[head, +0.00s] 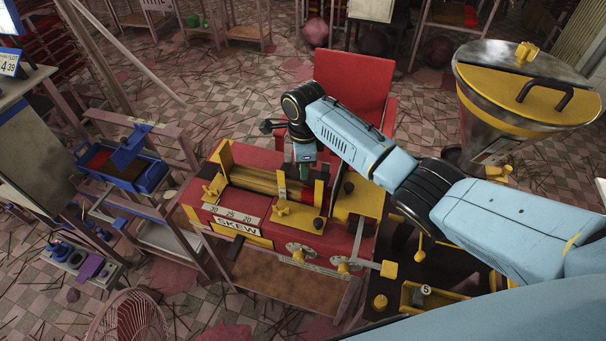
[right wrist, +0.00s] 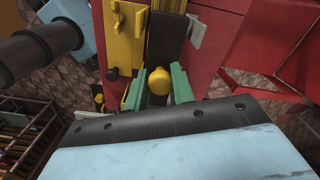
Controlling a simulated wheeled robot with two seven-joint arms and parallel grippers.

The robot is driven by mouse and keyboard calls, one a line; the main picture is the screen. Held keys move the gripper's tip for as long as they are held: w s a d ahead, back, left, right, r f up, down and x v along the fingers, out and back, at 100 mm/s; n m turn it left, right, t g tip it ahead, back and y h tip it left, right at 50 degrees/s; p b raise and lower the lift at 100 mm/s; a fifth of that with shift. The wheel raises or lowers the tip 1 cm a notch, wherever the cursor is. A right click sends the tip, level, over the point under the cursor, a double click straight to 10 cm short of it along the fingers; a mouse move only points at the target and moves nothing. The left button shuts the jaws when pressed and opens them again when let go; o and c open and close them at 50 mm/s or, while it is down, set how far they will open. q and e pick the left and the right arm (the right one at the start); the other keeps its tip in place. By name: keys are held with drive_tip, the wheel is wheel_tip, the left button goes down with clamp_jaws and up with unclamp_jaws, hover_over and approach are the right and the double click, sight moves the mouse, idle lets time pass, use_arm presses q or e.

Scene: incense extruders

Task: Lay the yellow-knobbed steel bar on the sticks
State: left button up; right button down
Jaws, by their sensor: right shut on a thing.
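My right gripper (head: 304,172) is over the red extruder (head: 285,239) with the SKEW label. In the right wrist view its green fingertips (right wrist: 158,87) are shut on the round yellow knob (right wrist: 157,82). A dark flat strip, seemingly the steel bar (right wrist: 166,42), runs away from the knob. The yellow sticks (head: 262,181) lie in the extruder's trough, left of my gripper in the head view; their ends also show at the top of the right wrist view (right wrist: 172,6). Whether the bar touches the sticks cannot be told. My left gripper is not in view.
Yellow uprights (head: 221,157) stand at the trough's left end. A yellow plate (head: 298,215) and metal hand wheels (head: 301,251) are at the front. A red chair (head: 354,85) stands behind, a steel hopper (head: 520,90) at right, and a blue tray (head: 125,165) on a rack at left.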

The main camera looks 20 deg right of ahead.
wheel_tip(320, 180, down, 3)
drive_tip(key=shift+w+r, duration=0.1)
drive_tip(key=shift+f+b, duration=0.3)
drive_tip(key=shift+f, duration=0.3)
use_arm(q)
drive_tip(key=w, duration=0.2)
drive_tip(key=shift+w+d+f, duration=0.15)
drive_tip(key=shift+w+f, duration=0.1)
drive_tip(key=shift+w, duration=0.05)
use_arm(e)
drive_tip(key=shift+w, duration=0.1)
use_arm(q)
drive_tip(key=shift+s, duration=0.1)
use_arm(e)
drive_tip(key=shift+f, duration=0.1)
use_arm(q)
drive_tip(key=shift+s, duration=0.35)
use_arm(e)
drive_tip(key=c, duration=1.2)
unclamp_jaws()
